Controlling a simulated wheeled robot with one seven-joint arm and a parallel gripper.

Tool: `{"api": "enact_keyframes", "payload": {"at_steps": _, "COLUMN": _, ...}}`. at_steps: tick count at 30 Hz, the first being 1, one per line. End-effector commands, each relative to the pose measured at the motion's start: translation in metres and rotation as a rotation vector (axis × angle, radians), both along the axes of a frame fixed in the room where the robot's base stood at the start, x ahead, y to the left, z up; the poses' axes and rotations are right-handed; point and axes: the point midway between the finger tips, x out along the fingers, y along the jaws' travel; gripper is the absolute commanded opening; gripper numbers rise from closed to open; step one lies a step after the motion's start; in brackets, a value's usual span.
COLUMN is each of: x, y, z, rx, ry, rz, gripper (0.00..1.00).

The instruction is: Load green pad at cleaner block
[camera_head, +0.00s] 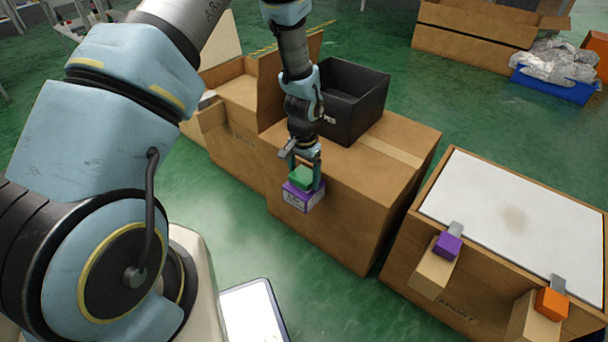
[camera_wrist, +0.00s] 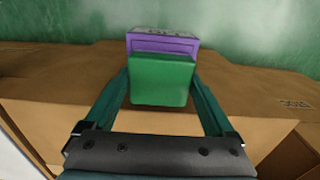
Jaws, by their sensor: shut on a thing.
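My gripper (camera_head: 304,174) points down at the front edge of the large cardboard box and is shut on a green pad (camera_head: 301,180). In the wrist view the green pad (camera_wrist: 161,80) sits between the two fingers. A purple block with a pale, lettered label (camera_head: 302,198), apparently the cleaner block, is directly below the pad in the head view. The pad hides part of the block.
A black open bin (camera_head: 352,95) stands on the cardboard box (camera_head: 400,135), behind my gripper. On the right, a white-topped box (camera_head: 490,205) has a purple cube (camera_head: 447,245) and an orange cube (camera_head: 551,304) on metal tabs at its front. Green floor lies between the boxes.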

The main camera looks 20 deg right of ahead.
Motion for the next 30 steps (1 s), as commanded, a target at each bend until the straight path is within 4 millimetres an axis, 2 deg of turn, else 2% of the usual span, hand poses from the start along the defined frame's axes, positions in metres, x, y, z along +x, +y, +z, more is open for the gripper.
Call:
{"api": "enact_keyframes", "payload": {"at_steps": 3, "x": 0.000, "y": 0.000, "z": 0.014, "rx": -0.001, "ry": 0.000, "rz": 0.000, "gripper": 0.45}}
{"api": "enact_keyframes", "payload": {"at_steps": 21, "x": 0.000, "y": 0.000, "z": 0.060, "rx": -0.001, "ry": 0.000, "rz": 0.000, "gripper": 0.45}}
{"api": "enact_keyframes", "payload": {"at_steps": 30, "x": 0.000, "y": 0.000, "z": 0.065, "rx": -0.001, "ry": 0.000, "rz": 0.000, "gripper": 0.45}}
